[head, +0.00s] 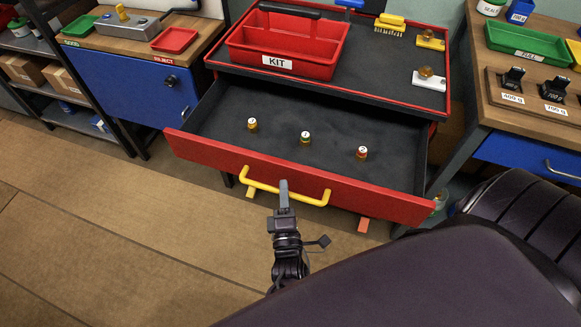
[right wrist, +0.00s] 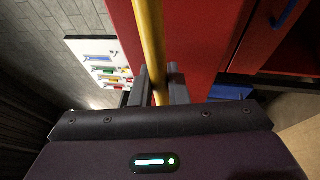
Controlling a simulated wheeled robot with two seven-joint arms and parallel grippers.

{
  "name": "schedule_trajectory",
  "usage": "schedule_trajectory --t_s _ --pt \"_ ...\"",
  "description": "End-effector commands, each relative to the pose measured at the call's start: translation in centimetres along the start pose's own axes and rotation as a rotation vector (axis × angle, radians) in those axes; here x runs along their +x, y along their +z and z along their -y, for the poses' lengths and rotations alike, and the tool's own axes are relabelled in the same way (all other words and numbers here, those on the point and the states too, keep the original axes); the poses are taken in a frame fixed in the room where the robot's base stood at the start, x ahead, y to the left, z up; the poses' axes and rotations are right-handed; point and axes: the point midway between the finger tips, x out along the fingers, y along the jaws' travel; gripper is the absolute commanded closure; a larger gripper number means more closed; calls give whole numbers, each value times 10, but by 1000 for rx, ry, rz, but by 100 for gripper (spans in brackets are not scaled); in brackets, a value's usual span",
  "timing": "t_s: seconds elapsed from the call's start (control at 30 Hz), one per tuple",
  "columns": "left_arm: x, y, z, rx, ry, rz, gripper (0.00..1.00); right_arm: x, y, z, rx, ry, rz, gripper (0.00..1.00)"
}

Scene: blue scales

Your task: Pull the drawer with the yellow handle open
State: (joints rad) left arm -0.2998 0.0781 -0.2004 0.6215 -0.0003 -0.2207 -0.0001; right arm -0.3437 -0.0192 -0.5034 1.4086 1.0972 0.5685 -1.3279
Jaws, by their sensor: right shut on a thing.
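The red-fronted drawer (head: 200,146) with the yellow handle (head: 257,184) stands well open from the red cabinet, and its dark inside shows. My right gripper (head: 284,190) is at the middle of the handle, in front of the drawer. In the right wrist view, its two fingers (right wrist: 159,84) are shut on the yellow handle bar (right wrist: 149,32), one on each side. The handle's stretch behind the fingers is hidden in the head view. My left gripper is not in view.
Three small brass pieces with white tops, one of them in the middle (head: 305,137), stand in the drawer. A red KIT tray (head: 290,66) sits on the cabinet top. Benches stand left (head: 120,45) and right (head: 490,117). The floor (head: 120,205) at front left is clear.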

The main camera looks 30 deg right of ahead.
Motion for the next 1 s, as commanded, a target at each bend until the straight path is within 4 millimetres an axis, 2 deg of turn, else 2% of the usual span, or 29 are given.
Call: schedule_trajectory --t_s 0.2,0.6,0.63,0.8,1.0 --pt "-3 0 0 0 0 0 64 -14 -6 -3 -1 -1 1 100" --pt "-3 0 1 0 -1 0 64 -16 -6 -3 -1 0 1 100" --pt "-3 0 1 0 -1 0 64 -16 -6 -3 -1 0 1 84" --pt "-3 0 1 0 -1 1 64 -16 -6 -3 -1 0 1 64" --pt "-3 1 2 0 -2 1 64 -16 -6 -3 -1 1 1 64"
